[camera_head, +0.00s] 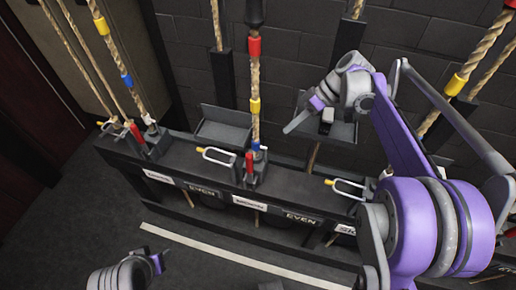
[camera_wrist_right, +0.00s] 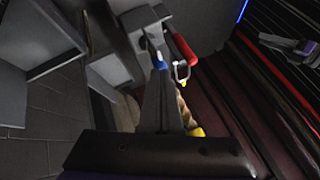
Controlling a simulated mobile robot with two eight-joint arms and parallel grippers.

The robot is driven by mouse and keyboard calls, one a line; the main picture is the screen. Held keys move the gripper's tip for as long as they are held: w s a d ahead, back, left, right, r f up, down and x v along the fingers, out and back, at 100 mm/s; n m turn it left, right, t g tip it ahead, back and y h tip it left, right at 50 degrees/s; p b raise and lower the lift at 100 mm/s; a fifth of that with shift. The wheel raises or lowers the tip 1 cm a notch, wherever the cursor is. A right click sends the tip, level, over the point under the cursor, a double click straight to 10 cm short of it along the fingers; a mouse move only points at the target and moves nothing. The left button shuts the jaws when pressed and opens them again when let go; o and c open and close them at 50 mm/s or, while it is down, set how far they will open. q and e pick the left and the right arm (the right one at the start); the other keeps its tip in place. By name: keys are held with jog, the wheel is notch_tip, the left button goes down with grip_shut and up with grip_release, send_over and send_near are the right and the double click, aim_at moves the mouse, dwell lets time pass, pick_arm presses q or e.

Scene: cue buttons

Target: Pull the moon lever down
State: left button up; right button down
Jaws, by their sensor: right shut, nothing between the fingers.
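A black rail (camera_head: 205,166) carries rope stations with white labels. The middle label (camera_head: 250,203) seems to read MOON, but it is blurred. Above it is a short red-handled lever (camera_head: 249,163), standing upright beside a rope (camera_head: 255,128) with red, yellow and blue bands. My right gripper (camera_head: 292,127) is shut and empty, above and behind the rail, to the right of that rope. In the wrist view its shut fingers (camera_wrist_right: 158,98) point toward a red lever handle (camera_wrist_right: 184,48), apart from it in the picture. The left arm's end (camera_head: 155,264) shows at bottom left; its fingers are unclear.
Another red lever (camera_head: 136,133) and banded rope (camera_head: 127,82) stand at the left station. Wire loops with yellow ends, such as the middle one (camera_head: 216,155), stick out from the rail. Grey trays (camera_head: 222,133) stand behind it. The floor (camera_head: 85,215) in front left is clear.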

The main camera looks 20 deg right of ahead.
pick_arm(q)
jog(key=shift+s, duration=0.1)
jog(key=shift+f+b, duration=0.35)
pick_arm(e)
send_near(250, 170)
jog(key=shift+w+a+f, duration=0.5)
jog(key=shift+w+f, duration=0.2)
jog(key=shift+f, duration=0.15)
jog(key=shift+w+a+f, duration=0.5)
jog(key=shift+w+f, duration=0.25)
jog(key=shift+f, duration=0.05)
